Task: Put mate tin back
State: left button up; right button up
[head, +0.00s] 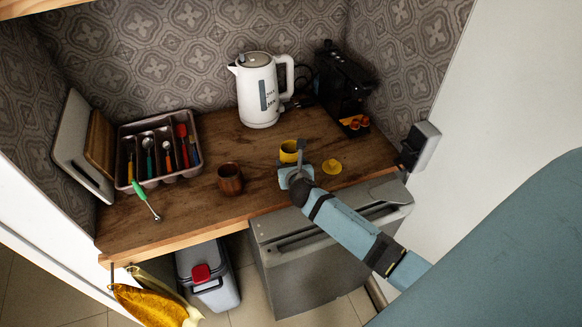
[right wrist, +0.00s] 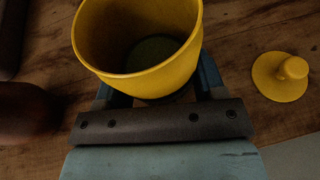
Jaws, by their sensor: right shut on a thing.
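The yellow mate tin (head: 289,150) is upright at the middle of the wooden counter, lidless; the right wrist view shows its open mouth and a dark green inside (right wrist: 140,75). My right gripper (head: 296,172) is shut on the tin from the front, one finger on each side. I cannot tell whether the tin touches the counter. The yellow lid (head: 332,167) with a knob lies on the counter to the right of the tin; it also shows in the right wrist view (right wrist: 283,78). My left gripper is out of view.
A brown wooden cup (head: 230,179) stands left of the tin. A white kettle (head: 260,92) and a black coffee machine (head: 346,90) stand behind. A cutlery tray (head: 125,150) and a green-handled spoon (head: 145,199) are at left. Counter left of the kettle is free.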

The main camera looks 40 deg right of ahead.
jog(key=shift+f, duration=0.4)
jog(key=shift+f, duration=0.15)
jog(key=o, duration=1)
jog(key=shift+o, duration=0.2)
jog(key=shift+s+r, duration=0.1)
jog(key=shift+r, duration=0.1)
jog(key=v, duration=1.1)
jog(key=shift+s+r, duration=0.25)
jog(key=shift+s, duration=0.05)
